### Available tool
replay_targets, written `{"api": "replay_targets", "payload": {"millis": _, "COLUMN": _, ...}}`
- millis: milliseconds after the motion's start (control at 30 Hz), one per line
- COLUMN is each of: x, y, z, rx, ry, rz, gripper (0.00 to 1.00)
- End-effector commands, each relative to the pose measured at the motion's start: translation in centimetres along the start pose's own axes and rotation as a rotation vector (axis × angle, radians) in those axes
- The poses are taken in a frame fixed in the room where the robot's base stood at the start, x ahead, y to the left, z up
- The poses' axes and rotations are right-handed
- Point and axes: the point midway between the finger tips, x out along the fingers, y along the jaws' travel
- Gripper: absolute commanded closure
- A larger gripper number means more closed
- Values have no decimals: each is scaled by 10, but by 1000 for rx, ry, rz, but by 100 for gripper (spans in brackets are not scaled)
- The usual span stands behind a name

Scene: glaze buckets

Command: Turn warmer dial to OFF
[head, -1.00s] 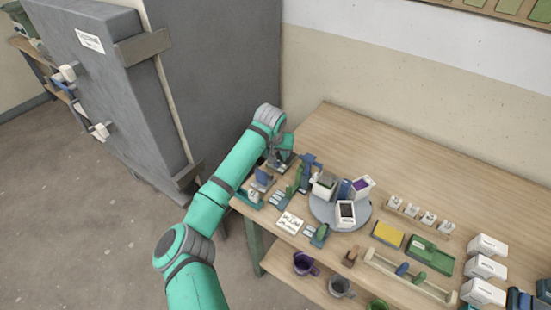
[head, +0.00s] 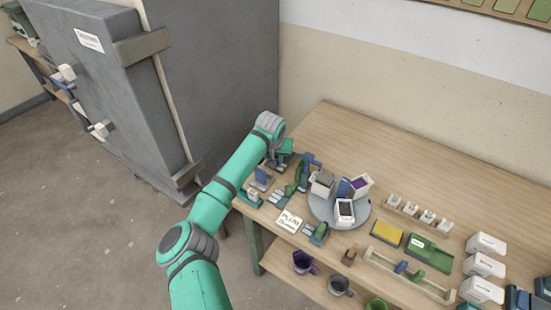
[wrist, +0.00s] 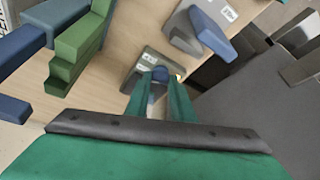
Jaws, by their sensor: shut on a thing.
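The warmer (wrist: 147,62) shows in the wrist view as a small grey box with a white label on the wooden table. A round blue dial (wrist: 160,73) sits on it. My gripper (wrist: 162,84) is shut on this dial, one green finger on each side. The fingers partly cover the dial, and I cannot read its setting. In the head view my gripper (head: 278,161) is at the table's back left corner, where my arm hides most of the warmer.
A blue and grey item (wrist: 205,32) stands close beside the warmer, and green stepped blocks (wrist: 80,45) stand to the left. A grey turntable (head: 325,213) holds several containers. A large grey cabinet (head: 190,80) stands left of the table (head: 390,150).

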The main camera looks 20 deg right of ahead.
Motion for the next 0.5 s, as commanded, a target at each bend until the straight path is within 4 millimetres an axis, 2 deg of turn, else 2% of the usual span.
{"api": "replay_targets", "payload": {"millis": 267, "x": 1, "y": 0, "z": 1, "rx": 53, "ry": -1, "rz": 26, "gripper": 100}}
{"api": "replay_targets", "payload": {"millis": 500, "x": 1, "y": -1, "z": 0, "rx": 199, "ry": 0, "rz": 88, "gripper": 100}}
